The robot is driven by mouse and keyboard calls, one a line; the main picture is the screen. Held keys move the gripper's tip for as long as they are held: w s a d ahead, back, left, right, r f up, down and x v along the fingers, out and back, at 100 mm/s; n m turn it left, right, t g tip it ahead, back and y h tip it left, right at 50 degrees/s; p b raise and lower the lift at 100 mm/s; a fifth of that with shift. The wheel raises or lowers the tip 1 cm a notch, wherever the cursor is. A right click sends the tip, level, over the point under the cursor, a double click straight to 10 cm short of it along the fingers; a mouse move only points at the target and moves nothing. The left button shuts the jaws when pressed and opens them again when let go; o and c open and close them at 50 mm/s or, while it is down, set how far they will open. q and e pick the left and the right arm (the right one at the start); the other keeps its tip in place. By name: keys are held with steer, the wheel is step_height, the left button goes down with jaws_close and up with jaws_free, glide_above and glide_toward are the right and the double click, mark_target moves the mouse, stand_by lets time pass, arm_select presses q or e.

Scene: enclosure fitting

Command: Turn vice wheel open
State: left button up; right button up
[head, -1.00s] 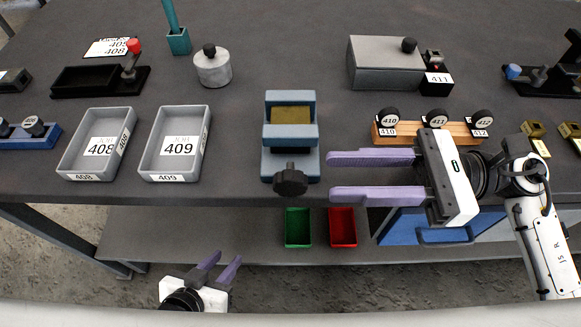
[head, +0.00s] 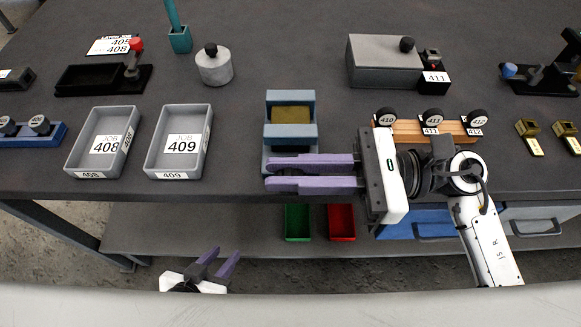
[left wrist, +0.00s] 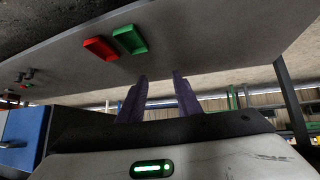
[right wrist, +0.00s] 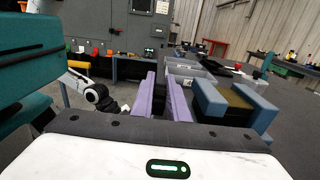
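The blue vice (head: 290,131) stands at the table's front edge with a brass-coloured block (head: 291,115) between its jaws. It also shows in the right wrist view (right wrist: 265,108), right of the fingers. Its dark wheel is hidden in the head view, behind or under the purple fingers of my right gripper (head: 267,175). These fingers lie across the vice's front, pointing left. My left gripper (head: 222,262) is open and empty, low in front of the table.
Grey trays 408 (head: 75,150) and 409 (head: 156,150) stand left of the vice. A wooden rack (head: 404,135) with several black knobs stands to its right. Green (head: 298,235) and red (head: 342,235) bins sit on the shelf below. A grey box (head: 375,75) stands behind.

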jaws_close()
arm_select(q)
steer(key=shift+r, duration=0.1)
arm_select(e)
steer(key=shift+a+r+h+p, duration=0.1)
steer(key=shift+r+h+p, duration=0.1)
steer(key=shift+h+p, duration=0.55)
steer(key=shift+a+r+h+p, duration=0.15)
steer(key=shift+h+p, duration=0.4)
steer(key=shift+p, duration=0.5)
steer(key=h+p, duration=0.2)
steer(key=p, duration=0.1)
steer(key=shift+a, duration=0.15)
steer(key=shift+a+f+h+p, duration=0.1)
steer(key=shift+f+h+p, duration=0.15)
steer(key=shift+h+p, duration=0.7)
arm_select(q)
step_height(320, 180, up, 8)
steer(key=a+p, duration=0.1)
steer(key=shift+s+a+f, duration=0.15)
steer(key=shift+s+f, duration=0.1)
arm_select(e)
steer(key=shift+a+f+h, duration=0.1)
steer(key=shift+f+h, duration=0.15)
